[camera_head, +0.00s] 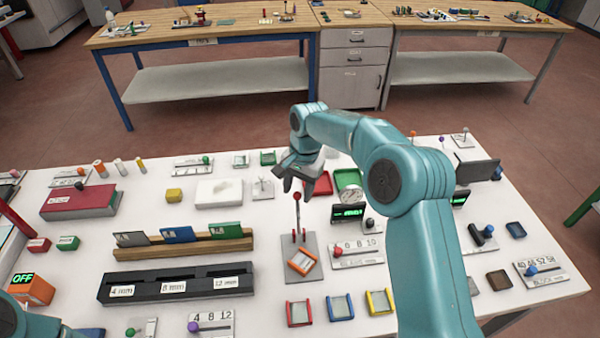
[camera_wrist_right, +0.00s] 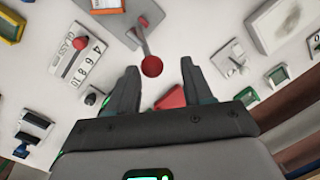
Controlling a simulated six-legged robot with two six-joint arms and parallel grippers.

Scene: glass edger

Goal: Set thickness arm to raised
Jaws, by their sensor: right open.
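A lever with a red ball knob (camera_head: 297,196) stands near upright on a grey plate (camera_head: 289,271) with red brackets and a tilted orange block. I take it as the thickness arm, but I read no label on it. My right gripper (camera_head: 298,187) is open just above the knob, fingers pointing down. In the right wrist view the red knob (camera_wrist_right: 152,66) shows in line with the gap between the open fingertips (camera_wrist_right: 160,67). The fingers are not closed on it. My left gripper is out of view.
A numbered slider plate (camera_head: 356,252) is right of the lever. A rack with coloured cards (camera_head: 245,245) and a dark slotted block (camera_head: 180,284) lie left. Red (camera_head: 321,184) and green (camera_head: 347,179) trays and a green-lit display (camera_head: 348,212) are close to the gripper.

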